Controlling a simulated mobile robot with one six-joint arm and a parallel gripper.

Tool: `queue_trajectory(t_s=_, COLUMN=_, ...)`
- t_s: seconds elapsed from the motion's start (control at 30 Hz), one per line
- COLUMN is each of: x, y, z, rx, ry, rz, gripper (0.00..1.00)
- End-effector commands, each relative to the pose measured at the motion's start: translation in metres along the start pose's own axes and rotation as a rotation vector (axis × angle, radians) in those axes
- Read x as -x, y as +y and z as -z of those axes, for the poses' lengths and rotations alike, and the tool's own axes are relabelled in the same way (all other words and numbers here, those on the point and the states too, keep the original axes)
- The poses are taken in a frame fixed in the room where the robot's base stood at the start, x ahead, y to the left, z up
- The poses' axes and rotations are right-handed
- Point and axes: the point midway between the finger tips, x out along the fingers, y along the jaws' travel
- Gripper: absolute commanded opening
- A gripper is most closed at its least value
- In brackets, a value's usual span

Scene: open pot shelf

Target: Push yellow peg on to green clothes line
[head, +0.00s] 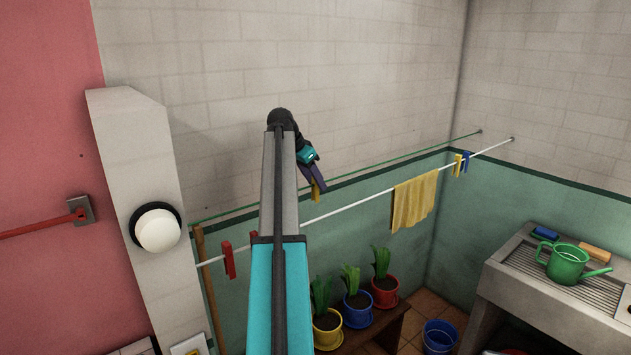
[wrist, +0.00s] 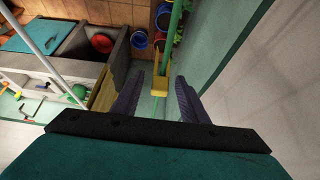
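The yellow peg (head: 317,190) shows at the tip of my gripper (head: 313,179) in the head view. In the wrist view the yellow peg (wrist: 158,80) sits between the dark fingertips of my gripper (wrist: 158,88), with a gap visible on each side. The green clothes line (head: 400,161) runs along the wall behind the white line. In the wrist view the green line (wrist: 174,35) meets the peg's upper edge. I cannot tell whether the peg is clipped around the line or only touches it.
A white line (head: 360,208) carries a yellow cloth (head: 414,200), a red peg (head: 229,260), another yellow peg (head: 457,164) and a blue peg (head: 466,163). Potted plants (head: 384,279) stand on a bench below. A sink (head: 540,299) is at right. The tiled wall is close behind.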

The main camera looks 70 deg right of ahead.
Motion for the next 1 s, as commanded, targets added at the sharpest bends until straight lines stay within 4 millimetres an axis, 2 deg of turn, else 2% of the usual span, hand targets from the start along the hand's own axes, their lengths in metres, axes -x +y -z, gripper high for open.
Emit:
queue_trajectory(t_s=0.17, x=0.007, y=0.0, z=0.0, rx=0.0, ry=0.001, rz=0.001, gripper=0.4)
queue_trajectory(t_s=0.37, x=0.026, y=0.0, z=0.0, rx=0.0, ry=0.001, rz=0.001, gripper=0.4)
queue_trajectory(t_s=1.0, x=0.113, y=0.0, z=0.001, rx=0.0, ry=0.001, rz=0.002, gripper=0.4)
